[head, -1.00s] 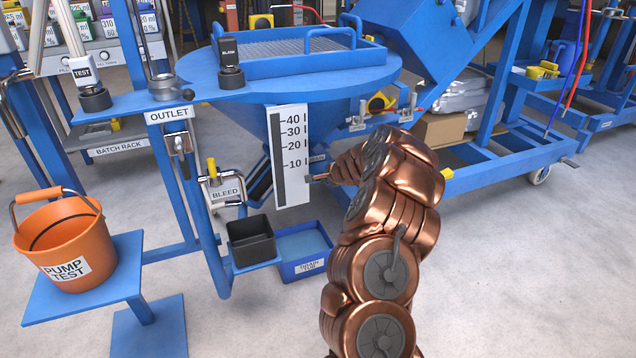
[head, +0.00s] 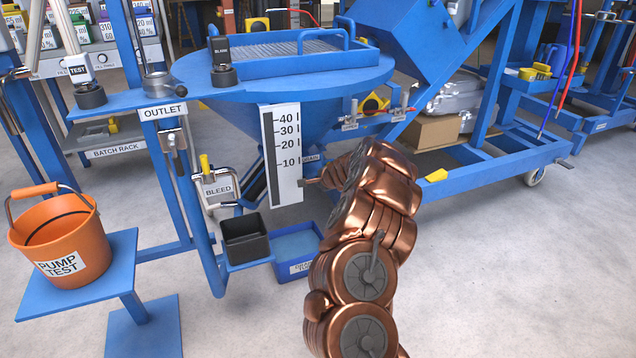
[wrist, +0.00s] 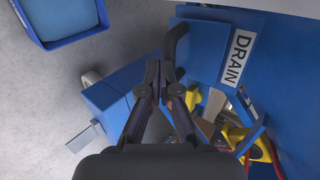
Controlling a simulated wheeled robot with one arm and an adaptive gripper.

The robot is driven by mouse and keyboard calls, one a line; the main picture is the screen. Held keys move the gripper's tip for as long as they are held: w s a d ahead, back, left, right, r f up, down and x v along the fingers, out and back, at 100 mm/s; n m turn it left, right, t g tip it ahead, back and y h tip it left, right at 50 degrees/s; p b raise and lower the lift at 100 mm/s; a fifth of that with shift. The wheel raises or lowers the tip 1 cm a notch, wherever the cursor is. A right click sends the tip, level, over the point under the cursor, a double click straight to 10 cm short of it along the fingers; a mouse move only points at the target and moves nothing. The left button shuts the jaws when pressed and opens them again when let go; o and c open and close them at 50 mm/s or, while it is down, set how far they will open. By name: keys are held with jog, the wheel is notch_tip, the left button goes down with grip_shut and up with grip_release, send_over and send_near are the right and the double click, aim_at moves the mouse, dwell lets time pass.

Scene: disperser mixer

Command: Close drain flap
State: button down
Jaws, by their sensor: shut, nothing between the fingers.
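In the wrist view a blue panel (wrist: 205,50), which looks like the drain flap, has a DRAIN label (wrist: 238,58) on the blue surface beside it. A curved black handle (wrist: 176,45) stands at the panel's left side. My gripper (wrist: 158,68) is shut and empty, its fingertips close to the handle's left side; I cannot tell whether they touch it. In the head view my gripper (head: 307,182) is at the right edge of the scale board, below a small DRAIN label (head: 312,158). My copper arm and the board hide most of the flap there, so its angle is unclear.
The white scale board (head: 284,185) hangs in front of the blue hopper (head: 320,120). A blue tray (head: 297,243) and a black bin (head: 244,232) stand below. An orange bucket (head: 60,240) is at left. The floor (head: 510,270) at right is clear.

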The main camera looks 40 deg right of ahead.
jog(key=shift+w+f, duration=0.35)
jog(key=shift+f, duration=0.25)
dwell(0.4)
jog(key=s+a+r+p, duration=0.1)
jog(key=s+p, duration=0.1)
jog(key=s, duration=0.4)
jog(key=s+a+r+p, duration=0.1)
jog(key=s+a+r, duration=0.1)
jog(key=s, duration=0.5)
jog(key=shift+a+p, duration=0.25)
jog(key=shift+p, duration=0.1)
jog(key=shift+s, duration=0.1)
